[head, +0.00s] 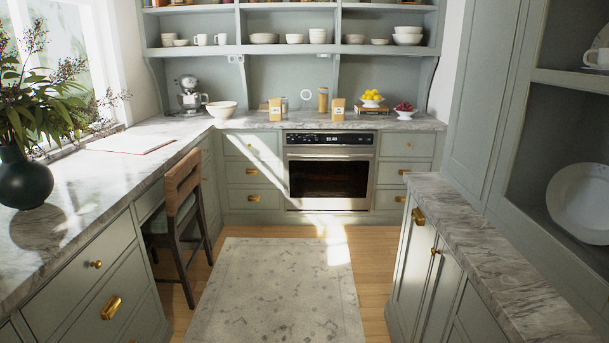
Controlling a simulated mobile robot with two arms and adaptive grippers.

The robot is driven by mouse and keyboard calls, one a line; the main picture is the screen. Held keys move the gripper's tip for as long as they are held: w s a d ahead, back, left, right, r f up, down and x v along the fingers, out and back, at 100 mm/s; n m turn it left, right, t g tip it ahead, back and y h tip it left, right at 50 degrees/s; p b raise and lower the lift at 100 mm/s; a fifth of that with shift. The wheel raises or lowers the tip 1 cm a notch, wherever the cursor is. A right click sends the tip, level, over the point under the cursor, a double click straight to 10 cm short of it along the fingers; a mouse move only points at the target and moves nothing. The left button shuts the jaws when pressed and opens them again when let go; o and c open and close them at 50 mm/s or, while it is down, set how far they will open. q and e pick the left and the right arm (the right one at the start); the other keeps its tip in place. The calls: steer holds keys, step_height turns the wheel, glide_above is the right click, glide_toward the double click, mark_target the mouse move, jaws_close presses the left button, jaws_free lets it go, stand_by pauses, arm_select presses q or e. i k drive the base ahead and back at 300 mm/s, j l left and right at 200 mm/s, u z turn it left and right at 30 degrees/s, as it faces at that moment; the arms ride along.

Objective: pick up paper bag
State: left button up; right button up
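Two small tan paper bags stand upright on the marble back counter above the oven. The left paper bag (275,110) is beside a small jar, and the right paper bag (338,110) is just left of the fruit stand. Each has a pale label on its front. Both are far from me across the kitchen. Neither of my grippers is in view.
A patterned rug (277,290) covers the open floor toward the oven (330,172). A wooden chair (182,207) stands at the left counter. A right-hand counter (490,258) narrows the way.

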mark_target(275, 104)
steer(key=i, duration=3.95)
